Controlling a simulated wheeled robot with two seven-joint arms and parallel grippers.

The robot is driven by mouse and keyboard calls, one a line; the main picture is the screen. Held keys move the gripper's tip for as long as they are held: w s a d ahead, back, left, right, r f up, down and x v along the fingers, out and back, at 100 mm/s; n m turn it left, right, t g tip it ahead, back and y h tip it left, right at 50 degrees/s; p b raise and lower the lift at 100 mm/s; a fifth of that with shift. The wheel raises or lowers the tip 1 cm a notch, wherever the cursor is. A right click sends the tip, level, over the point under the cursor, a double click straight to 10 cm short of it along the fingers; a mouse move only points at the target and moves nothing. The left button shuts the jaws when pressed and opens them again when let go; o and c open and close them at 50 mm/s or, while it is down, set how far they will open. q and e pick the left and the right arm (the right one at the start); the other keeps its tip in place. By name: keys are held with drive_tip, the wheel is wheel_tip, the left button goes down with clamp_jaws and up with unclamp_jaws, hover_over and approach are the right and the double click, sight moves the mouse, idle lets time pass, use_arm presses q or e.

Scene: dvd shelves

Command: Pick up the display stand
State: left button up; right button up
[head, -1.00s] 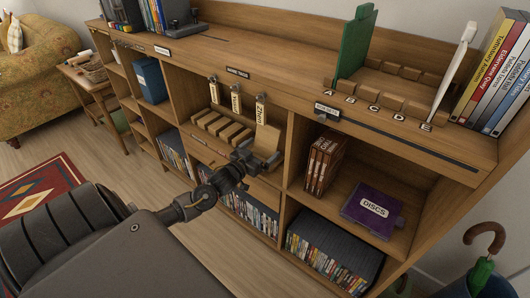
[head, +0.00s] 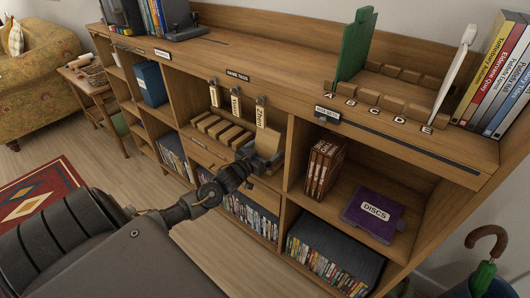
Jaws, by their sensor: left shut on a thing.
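A small light-wood piece (head: 267,142), which looks like the display stand, is at the right end of the name-tags compartment in the middle of the shelf unit. My left gripper (head: 258,159) is at its lower part, shut on it. The fingers hide the lower part of the piece, so I cannot tell whether it still touches the shelf. My right gripper is not in view.
Upright name tags (head: 236,101) and several wooden blocks (head: 222,129) are close left of the held piece. A divider (head: 291,150) stands to its right, with brown cases (head: 323,167) and a purple discs box (head: 372,214) beyond. Open floor (head: 130,165) lies to the left.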

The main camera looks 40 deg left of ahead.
sight(265, 147)
use_arm(q)
wheel_tip(265, 147, up, 10)
drive_tip(key=shift+p, duration=1.15)
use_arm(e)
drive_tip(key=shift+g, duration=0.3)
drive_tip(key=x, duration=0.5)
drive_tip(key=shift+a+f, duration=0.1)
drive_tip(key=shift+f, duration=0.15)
